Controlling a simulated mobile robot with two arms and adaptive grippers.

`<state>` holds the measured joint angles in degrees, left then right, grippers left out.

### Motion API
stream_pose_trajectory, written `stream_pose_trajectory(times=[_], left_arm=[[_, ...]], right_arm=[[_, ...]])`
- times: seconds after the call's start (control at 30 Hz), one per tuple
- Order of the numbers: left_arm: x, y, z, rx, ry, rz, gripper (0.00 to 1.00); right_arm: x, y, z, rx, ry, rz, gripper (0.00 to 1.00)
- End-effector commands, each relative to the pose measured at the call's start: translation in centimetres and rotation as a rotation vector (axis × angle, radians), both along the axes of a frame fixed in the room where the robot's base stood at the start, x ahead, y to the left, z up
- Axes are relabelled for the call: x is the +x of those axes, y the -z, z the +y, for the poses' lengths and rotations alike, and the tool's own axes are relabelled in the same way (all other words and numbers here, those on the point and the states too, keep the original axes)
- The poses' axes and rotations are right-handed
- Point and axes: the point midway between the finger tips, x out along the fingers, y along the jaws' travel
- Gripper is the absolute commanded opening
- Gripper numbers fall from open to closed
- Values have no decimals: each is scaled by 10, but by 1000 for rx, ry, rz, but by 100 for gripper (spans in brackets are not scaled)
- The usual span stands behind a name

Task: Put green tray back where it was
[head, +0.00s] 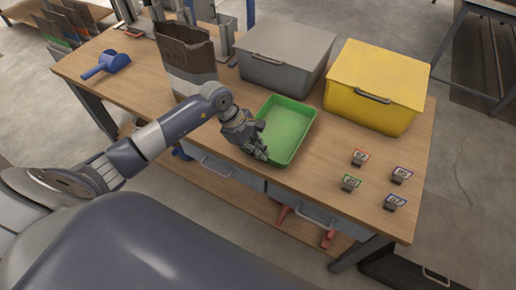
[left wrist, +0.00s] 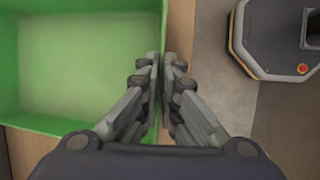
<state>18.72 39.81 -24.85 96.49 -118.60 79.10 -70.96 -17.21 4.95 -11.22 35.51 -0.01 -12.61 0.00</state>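The green tray (head: 287,128) is empty and lies level at the front of the wooden table, between the grey and yellow bins and the table's front edge. I cannot tell whether it rests fully on the wood. In the left wrist view the tray (left wrist: 75,65) fills the left side. My left gripper (head: 262,150) is at the tray's near left side. In the left wrist view its fingertips (left wrist: 162,68) are close together, one on each side of the tray's wall, pinching it. My right gripper is in neither view.
A grey lidded bin (head: 285,55) and a yellow lidded bin (head: 378,80) stand behind the tray. Several small numbered tags (head: 358,158) stand to the right. A brown and white bag (head: 188,58) stands left, beyond my arm. A blue scoop (head: 108,64) lies far left.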

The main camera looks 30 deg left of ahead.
Motion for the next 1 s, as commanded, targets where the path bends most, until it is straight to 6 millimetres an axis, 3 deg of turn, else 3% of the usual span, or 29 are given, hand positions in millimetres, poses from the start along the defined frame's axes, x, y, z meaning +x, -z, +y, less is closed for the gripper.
stream_pose_trajectory(times=[0.17,0.27,0.3,0.73,1.0], left_arm=[[1,0,0,0,0,-2,0],[0,1,0,0,0,0,22],[0,0,0,0,0,0,25],[-1,-6,3,1,0,-1,25],[-8,-52,25,5,-1,-6,25]], right_arm=[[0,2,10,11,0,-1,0],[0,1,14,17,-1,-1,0],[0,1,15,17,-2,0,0],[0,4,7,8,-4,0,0],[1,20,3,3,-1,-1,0]])
